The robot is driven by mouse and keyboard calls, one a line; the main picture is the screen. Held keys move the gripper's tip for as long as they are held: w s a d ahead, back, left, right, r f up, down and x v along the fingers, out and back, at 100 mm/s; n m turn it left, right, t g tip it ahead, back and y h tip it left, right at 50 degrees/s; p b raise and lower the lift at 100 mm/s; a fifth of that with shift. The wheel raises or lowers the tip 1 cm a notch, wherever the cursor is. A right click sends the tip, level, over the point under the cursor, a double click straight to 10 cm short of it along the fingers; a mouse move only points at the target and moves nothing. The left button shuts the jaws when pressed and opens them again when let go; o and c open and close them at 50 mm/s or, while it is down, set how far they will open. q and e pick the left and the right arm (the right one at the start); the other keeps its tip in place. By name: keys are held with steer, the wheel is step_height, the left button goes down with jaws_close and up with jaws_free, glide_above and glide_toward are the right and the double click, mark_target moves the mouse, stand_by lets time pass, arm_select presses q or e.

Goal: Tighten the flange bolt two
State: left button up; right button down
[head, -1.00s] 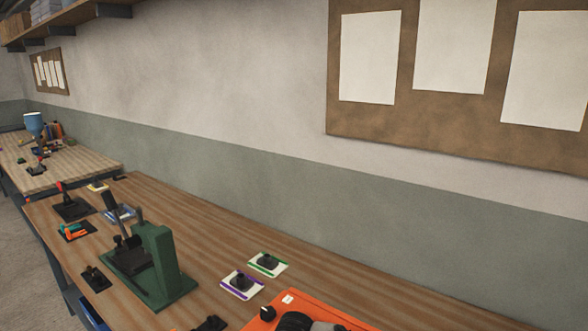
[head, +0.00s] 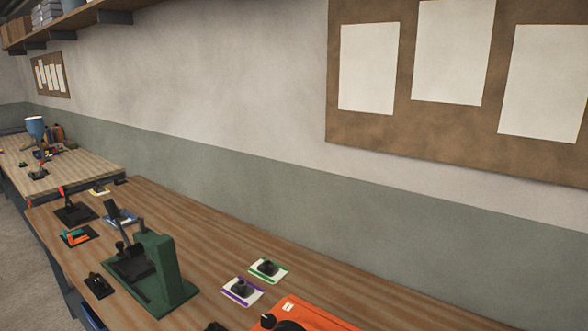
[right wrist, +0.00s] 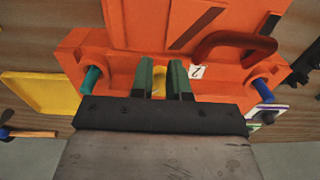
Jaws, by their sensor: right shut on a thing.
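The orange mould (right wrist: 120,68) with its flange fills the upper part of the right wrist view. My right gripper (right wrist: 160,68) is over the flange edge. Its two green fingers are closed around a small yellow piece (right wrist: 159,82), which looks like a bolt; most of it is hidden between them. A teal bolt (right wrist: 91,79) stands at the flange's left end and a blue bolt (right wrist: 263,90) at its right end. A white label (right wrist: 196,72) with a dark mark lies beside the right finger. In the head view only a corner of the orange mould (head: 325,318) shows.
A dark red handle (right wrist: 232,42) arches over the mould. A yellow tray (right wrist: 40,94) lies to its left. On the bench, a green press (head: 158,266) and cards with black knobs, one purple-edged (head: 228,293) and one green-edged (head: 281,277), stand near the mould.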

steer(key=shift+s+a+f+p, duration=0.15)
steer(key=shift+a+f+p, duration=0.15)
steer(key=shift+f+p, duration=0.2)
steer(key=shift+w+a+f, duration=0.1)
steer(key=shift+w+a, duration=0.2)
steer(key=shift+a, duration=0.05)
steer(key=shift+d, duration=0.15)
steer(key=shift+p, duration=0.3)
steer(key=shift+s+a+p, duration=0.15)
steer(key=shift+a+p, duration=0.05)
steer(key=shift+p, duration=0.3)
step_height(320, 180, up, 6)
steer(key=w+p, duration=0.1)
steer(key=p, duration=0.5)
steer(key=shift+a, duration=0.25)
